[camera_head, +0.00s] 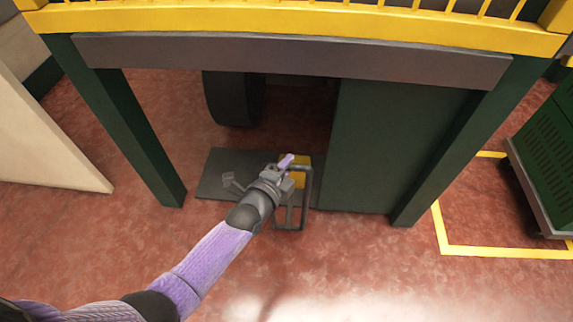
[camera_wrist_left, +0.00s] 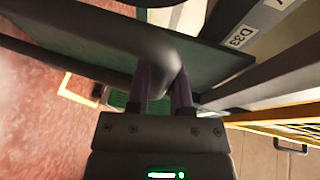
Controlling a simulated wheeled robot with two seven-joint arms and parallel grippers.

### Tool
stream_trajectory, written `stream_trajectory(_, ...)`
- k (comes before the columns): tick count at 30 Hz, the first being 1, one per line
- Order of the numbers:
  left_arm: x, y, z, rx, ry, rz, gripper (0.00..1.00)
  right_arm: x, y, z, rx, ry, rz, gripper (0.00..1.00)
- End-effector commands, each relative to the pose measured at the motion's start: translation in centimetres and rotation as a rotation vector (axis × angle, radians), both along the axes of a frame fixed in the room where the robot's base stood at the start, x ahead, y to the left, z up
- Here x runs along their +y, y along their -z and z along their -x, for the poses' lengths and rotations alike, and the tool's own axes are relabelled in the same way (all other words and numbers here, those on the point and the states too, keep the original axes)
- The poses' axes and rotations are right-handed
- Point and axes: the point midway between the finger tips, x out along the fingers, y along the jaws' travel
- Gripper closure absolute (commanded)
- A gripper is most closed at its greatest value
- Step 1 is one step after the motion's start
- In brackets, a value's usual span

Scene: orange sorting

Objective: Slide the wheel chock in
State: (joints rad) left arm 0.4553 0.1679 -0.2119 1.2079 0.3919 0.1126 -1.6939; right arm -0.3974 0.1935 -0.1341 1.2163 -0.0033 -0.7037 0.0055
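The wheel chock (camera_head: 301,179) is yellow with a grey tubular handle (camera_head: 307,190). It sits at the right end of a dark floor plate under the platform, in the head view. My left gripper (camera_head: 286,163) is at the top of the handle. In the left wrist view its two purple fingers (camera_wrist_left: 164,88) stand close together on either side of the grey handle tube (camera_wrist_left: 135,35), which hides their tips. They appear shut on it. A dark wheel (camera_head: 232,98) is behind the plate, left of the chock. My right gripper is not in view.
The dark plate (camera_head: 225,165) lies on the red floor. Green posts (camera_head: 130,130) and a wide green panel (camera_head: 385,145) flank the opening, below a grey beam (camera_head: 290,58) and yellow edge. A green cart (camera_head: 545,150) stands at the right. The front floor is clear.

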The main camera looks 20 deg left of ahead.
Motion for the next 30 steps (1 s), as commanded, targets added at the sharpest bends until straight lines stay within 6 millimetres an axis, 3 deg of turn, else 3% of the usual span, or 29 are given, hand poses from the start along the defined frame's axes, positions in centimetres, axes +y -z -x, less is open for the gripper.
stream_trajectory(1, 0.0, 0.01, 0.01, 0.0, 0.0, 0.0, 0.85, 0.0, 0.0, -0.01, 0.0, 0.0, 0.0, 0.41)
stream_trajectory(3, 0.0, 0.02, 0.01, 0.0, 0.0, 0.0, 1.0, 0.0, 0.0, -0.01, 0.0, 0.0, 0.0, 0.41)
stream_trajectory(30, 0.01, 0.07, 0.04, 0.002, 0.0, 0.0, 1.0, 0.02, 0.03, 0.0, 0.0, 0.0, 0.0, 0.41)
